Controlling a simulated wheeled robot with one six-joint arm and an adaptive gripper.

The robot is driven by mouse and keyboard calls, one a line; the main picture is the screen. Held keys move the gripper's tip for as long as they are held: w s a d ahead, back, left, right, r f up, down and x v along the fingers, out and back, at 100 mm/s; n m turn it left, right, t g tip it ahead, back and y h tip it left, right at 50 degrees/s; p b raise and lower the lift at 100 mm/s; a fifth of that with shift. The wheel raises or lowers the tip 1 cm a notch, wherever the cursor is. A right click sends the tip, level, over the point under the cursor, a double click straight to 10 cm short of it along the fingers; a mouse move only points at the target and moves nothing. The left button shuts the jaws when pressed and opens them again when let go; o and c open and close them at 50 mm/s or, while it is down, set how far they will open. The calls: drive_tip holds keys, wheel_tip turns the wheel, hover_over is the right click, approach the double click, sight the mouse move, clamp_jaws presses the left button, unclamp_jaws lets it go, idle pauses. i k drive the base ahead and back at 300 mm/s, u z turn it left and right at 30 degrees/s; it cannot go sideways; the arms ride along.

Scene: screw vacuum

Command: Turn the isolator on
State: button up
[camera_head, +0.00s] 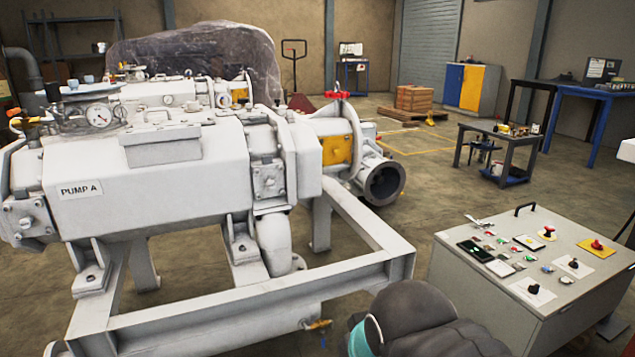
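A grey control box (500,262) stands at the lower right with switches on its sloped top. No label there is readable, so I cannot tell which switch is the isolator. A red button (597,244) sits on a yellow plate at the right. Switch positions are too small to read. My gripper is not in view; a dark part of my arm shows at the bottom.
A large pale pump (190,165) marked "PUMP A" on a steel frame (250,322) fills the left. A dark table (508,141) and a blue bench (583,91) stand behind the box. Open floor (425,187) lies between the pump and the dark table.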

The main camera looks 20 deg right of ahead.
sight(597, 245)
drive_tip(key=z, duration=0.8)
drive_tip(key=i, duration=1.55)
drive_tip(key=z, duration=1.35)
drive_tip(key=i, duration=0.5)
drive_tip(key=z, duration=0.25)
